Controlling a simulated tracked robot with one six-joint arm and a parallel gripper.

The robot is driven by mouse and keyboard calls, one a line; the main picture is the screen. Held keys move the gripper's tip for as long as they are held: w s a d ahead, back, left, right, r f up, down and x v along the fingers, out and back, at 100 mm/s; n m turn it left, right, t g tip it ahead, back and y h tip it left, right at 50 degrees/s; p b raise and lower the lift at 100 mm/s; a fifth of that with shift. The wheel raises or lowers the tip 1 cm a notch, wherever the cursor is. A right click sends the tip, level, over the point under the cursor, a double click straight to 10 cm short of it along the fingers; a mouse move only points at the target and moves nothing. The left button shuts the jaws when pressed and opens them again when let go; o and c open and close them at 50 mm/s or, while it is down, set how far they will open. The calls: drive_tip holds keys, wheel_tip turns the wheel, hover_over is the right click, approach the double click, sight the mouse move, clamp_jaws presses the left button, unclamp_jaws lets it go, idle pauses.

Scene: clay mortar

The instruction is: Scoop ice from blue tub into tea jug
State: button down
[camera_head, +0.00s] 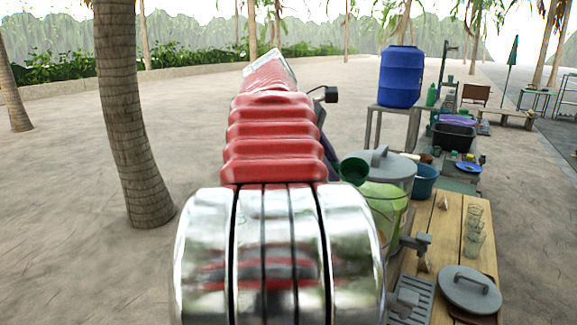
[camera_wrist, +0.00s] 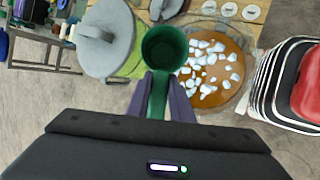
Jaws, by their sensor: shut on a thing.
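My gripper (camera_wrist: 170,88) is shut on the handle of a green scoop (camera_wrist: 163,46). The scoop's dark bowl looks empty in the wrist view, and it also shows beside my arm in the head view (camera_head: 354,171). The tea jug (camera_wrist: 240,95) is open, with brown tea and many white ice pieces (camera_wrist: 207,62) in it. The scoop is beside or just over the jug's edge; its height above it is unclear. The blue tub (camera_head: 425,184) stands beyond the jugs in the head view, its contents not clear.
A grey-lidded jug (camera_wrist: 105,38) with lime-green contents is close to the scoop. A loose grey lid (camera_head: 468,289) and glasses (camera_head: 474,225) are on the wooden table (camera_head: 447,228). A blue barrel (camera_head: 400,76) stands behind. A palm trunk (camera_head: 135,110) rises at left, with open sand around it.

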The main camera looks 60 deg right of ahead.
drive_tip(key=shift+d+n+y, duration=0.25)
drive_tip(key=shift+n+y, duration=0.05)
drive_tip(key=shift+y, duration=0.8)
drive_tip(key=shift+r+n+y, duration=0.3)
drive_tip(key=shift+r+y, duration=0.7)
drive_tip(key=shift+y, duration=0.5)
